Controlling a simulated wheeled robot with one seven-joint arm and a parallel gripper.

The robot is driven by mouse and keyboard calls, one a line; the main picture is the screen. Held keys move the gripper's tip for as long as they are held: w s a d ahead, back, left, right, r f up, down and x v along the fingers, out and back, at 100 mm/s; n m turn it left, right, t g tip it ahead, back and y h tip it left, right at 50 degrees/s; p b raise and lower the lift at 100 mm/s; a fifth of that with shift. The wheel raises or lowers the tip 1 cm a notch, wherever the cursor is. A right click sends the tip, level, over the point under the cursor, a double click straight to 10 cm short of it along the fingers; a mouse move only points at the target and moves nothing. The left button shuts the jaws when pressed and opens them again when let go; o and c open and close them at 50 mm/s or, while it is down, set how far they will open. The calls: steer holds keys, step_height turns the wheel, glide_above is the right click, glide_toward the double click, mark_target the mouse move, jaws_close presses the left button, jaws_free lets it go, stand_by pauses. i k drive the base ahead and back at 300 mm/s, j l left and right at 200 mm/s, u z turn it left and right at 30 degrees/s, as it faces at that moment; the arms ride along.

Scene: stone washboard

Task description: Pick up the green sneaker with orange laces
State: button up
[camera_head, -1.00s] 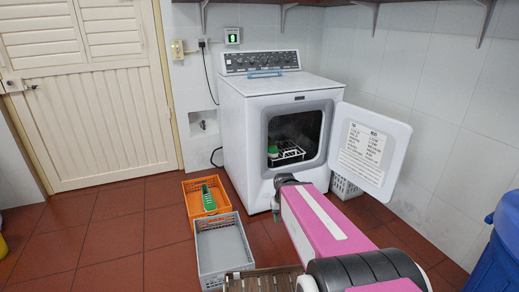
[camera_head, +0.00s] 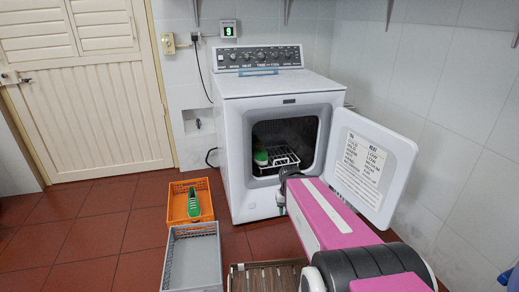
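A green shoe (camera_head: 194,203) sits in the orange basket (camera_head: 176,207) on the floor, left of the dryer. A second green shoe-like thing (camera_head: 261,156) is inside the open dryer (camera_head: 249,200), at the left of a white wire rack (camera_head: 283,160). Lace colours are too small to tell on either. My arm is pink and reaches from the lower right to the front of the dryer. My gripper (camera_head: 281,190) is at the far end of it, below the dryer opening, small and partly hidden by my arm. Whether it is open or shut does not show.
The dryer door (camera_head: 372,165) hangs open to the right. A grey crate (camera_head: 193,255) stands in front of the orange basket. A brown slatted thing (camera_head: 265,276) is at the bottom. Red floor tiles (camera_head: 80,235) are clear at left.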

mark_target(260, 155)
steer(key=i+l+u, duration=0.25)
steer(key=i+l, duration=0.4)
steer(key=i+l+u, duration=0.35)
steer(key=l, duration=0.3)
steer(key=i+l+u, duration=0.2)
steer(key=l, duration=0.2)
steer(key=j+z, duration=0.15)
steer(key=j, duration=0.2)
steer(key=k+j+z, duration=0.15)
steer(key=j, duration=0.2)
steer(key=k+j+z, duration=0.15)
steer(key=j, duration=0.15)
